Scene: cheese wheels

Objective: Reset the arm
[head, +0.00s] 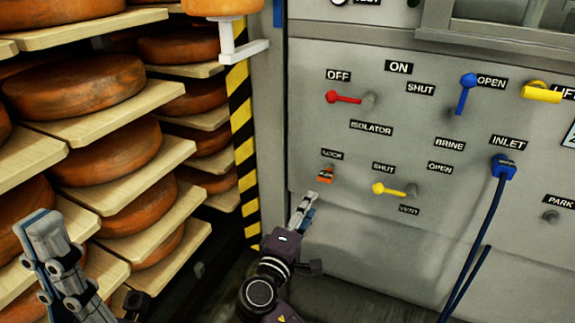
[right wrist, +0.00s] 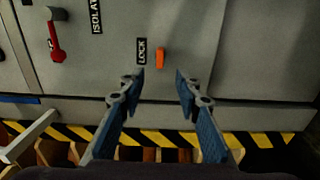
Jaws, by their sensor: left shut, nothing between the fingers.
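My right gripper (head: 303,206) is in front of the grey panel (head: 340,222), just below the LOCK label and a small orange-red lock tab (head: 326,177). In the right wrist view (right wrist: 160,78) its fingers are apart with nothing between them. The orange tab (right wrist: 160,57) shows just beyond the fingertips, next to the LOCK label; I cannot tell whether anything touches it. My left gripper (head: 42,235) is shut and empty at the lower left, in front of the cheese shelves.
Cheese wheels (head: 75,87) lie on wooden shelves at left. A striped post (head: 243,150) stands between shelves and panel. The panel carries a red lever (head: 345,97) towards OFF, a blue lever (head: 466,93), yellow levers (head: 388,189) (head: 540,92) and a blue plug (head: 503,166) with a hanging cable.

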